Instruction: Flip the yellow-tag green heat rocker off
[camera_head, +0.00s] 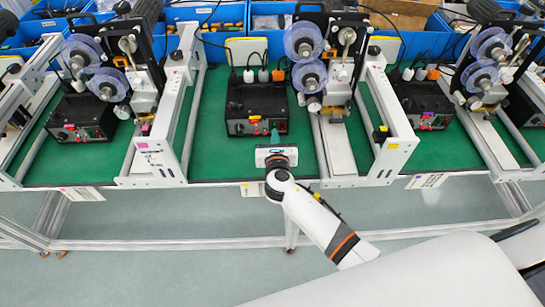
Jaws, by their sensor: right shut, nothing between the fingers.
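A black control box (257,97) stands on the green mat in the middle bay. A small yellow tag (255,118) sits on its front top edge. Its front panel faces me, and the green heat rocker there is too small to make out, so I cannot tell its position. My right gripper (275,137) comes up from the lower right and is shut and empty. Its teal tip is just in front of the right part of the box's front panel and overlaps it in the picture. I cannot tell whether it touches. My left gripper is not in view.
Similar black boxes stand in the left bay (82,117) and right bay (425,101). White frame rails (167,140) divide the bays. Machines with clear reels (303,40) stand beside the boxes. Blue bins (220,42) line the back. Bare green mat (213,150) lies left of my gripper.

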